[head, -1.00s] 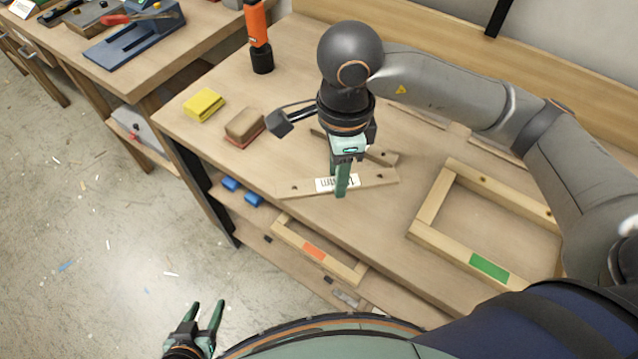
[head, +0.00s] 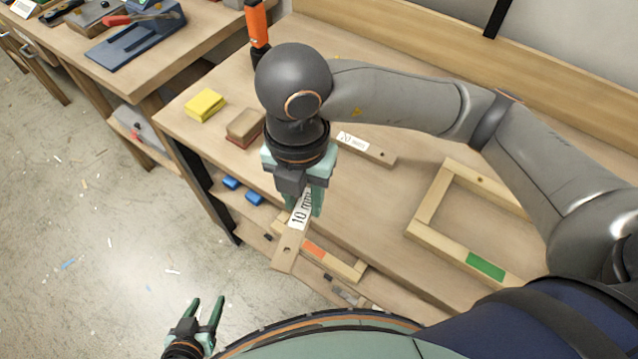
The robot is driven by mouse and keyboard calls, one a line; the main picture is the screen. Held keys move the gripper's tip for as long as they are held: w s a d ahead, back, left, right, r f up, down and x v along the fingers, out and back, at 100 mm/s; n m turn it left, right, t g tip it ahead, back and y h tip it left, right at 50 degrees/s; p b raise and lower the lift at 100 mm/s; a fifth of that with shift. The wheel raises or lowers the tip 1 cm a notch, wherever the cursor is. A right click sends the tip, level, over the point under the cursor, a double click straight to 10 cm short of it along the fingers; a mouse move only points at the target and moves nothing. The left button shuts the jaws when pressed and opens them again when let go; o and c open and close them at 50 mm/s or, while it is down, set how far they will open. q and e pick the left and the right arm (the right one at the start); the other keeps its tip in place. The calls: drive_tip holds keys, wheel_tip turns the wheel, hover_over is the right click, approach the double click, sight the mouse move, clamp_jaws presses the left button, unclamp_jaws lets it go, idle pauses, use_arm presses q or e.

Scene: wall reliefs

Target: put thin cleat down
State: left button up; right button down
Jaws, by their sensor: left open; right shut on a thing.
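My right gripper (head: 304,205) is shut on the thin cleat (head: 289,247), a wooden strip with a white label reading "10" and a hole near its lower end. The cleat points toward me and overlaps the workbench's front edge in the picture; its upper end is hidden by the gripper. A second wooden cleat (head: 380,156), with a white label that seems to read "20", lies on the workbench (head: 375,215) behind the gripper, partly covered by my arm. My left gripper (head: 205,312) is open and empty, low over the floor, away from the bench.
A wooden frame with a green patch (head: 485,266) lies at the bench's right. A yellow block (head: 204,105), a brown block (head: 244,127) and an orange tool (head: 257,25) stand at the left. A frame with an orange patch (head: 313,250) and blue blocks (head: 231,183) are on the shelf below.

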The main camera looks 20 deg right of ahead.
drive_tip(key=m, duration=0.2)
drive_tip(key=a+m, duration=0.1)
drive_tip(key=shift+s+r+m, duration=0.3)
drive_tip(key=shift+s+m, duration=0.05)
drive_tip(key=shift+m, duration=0.05)
drive_tip(key=m, duration=0.4)
drive_tip(key=shift+s+a, duration=0.3)
drive_tip(key=shift+a, duration=0.1)
drive_tip(key=w+d+f, duration=0.1)
drive_tip(key=w, duration=0.1)
drive_tip(key=w+d+f, duration=0.1)
drive_tip(key=w+d, duration=0.1)
drive_tip(key=w+d+f, duration=0.1)
drive_tip(key=w, duration=0.2)
drive_tip(key=shift+d+f, duration=0.3)
drive_tip(key=shift+f, duration=0.05)
drive_tip(key=w+f, duration=0.1)
drive_tip(key=w+d+f, duration=0.1)
drive_tip(key=f, duration=0.1)
drive_tip(key=w+d+f, duration=0.1)
drive_tip(key=shift+w+d+f, duration=0.15)
drive_tip(key=shift+w+f, duration=0.2)
drive_tip(key=shift+f, duration=0.05)
drive_tip(key=f, duration=0.2)
drive_tip(key=w+f, duration=0.1)
drive_tip(key=shift+d+f, duration=0.2)
drive_tip(key=shift+d, duration=0.1)
drive_tip(key=shift+f, duration=0.45)
drive_tip(key=shift+f, duration=0.1)
